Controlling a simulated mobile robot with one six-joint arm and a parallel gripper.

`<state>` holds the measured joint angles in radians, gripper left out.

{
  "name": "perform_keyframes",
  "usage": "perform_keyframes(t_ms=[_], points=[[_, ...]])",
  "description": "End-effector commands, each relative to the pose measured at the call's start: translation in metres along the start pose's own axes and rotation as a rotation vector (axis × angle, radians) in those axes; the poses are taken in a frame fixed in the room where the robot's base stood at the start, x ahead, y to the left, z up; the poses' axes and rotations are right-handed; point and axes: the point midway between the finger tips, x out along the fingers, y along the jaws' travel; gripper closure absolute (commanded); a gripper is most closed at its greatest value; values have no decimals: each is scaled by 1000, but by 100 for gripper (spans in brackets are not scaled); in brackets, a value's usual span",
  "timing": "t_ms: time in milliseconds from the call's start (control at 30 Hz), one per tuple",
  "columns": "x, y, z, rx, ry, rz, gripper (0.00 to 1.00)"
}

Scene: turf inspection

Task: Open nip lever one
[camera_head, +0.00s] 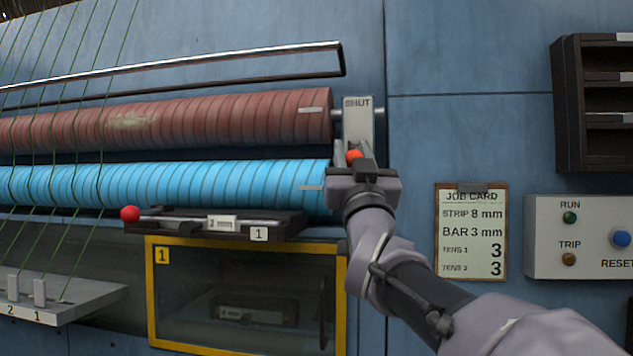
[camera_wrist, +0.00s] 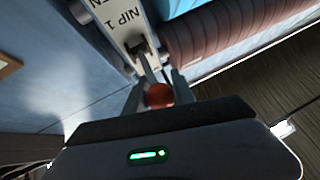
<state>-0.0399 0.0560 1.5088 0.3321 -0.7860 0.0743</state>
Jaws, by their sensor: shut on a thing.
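The red ball knob of nip lever one (camera_head: 354,155) shows below a pale upright plate (camera_head: 358,112) at the right end of the rollers. The plate's top reads SHUT. In the wrist view the plate (camera_wrist: 122,22) reads NIP 1, with part of another word ending in EN. My gripper (camera_head: 353,152) is shut on the knob, which also shows between the two fingers in the wrist view (camera_wrist: 160,95). The lever's shaft is mostly hidden by my gripper.
A red-brown roller (camera_head: 200,118) and a blue roller (camera_head: 180,185) lie left of my gripper. A dark bar with another red ball (camera_head: 130,214) sits below them. A yellow-framed window (camera_head: 342,300) is lower. A job card (camera_head: 471,232) and button box (camera_head: 560,237) hang right.

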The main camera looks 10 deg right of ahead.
Motion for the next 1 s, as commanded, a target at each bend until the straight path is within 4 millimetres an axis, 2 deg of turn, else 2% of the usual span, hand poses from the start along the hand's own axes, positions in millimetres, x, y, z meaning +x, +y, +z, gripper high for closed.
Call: perform_keyframes(t_ms=[33, 267, 1000], points=[[-6, 0, 11, 2, -6, 0, 100], [-9, 1, 22, 2, -11, 0, 100], [-8, 1, 26, 5, -20, 0, 100]])
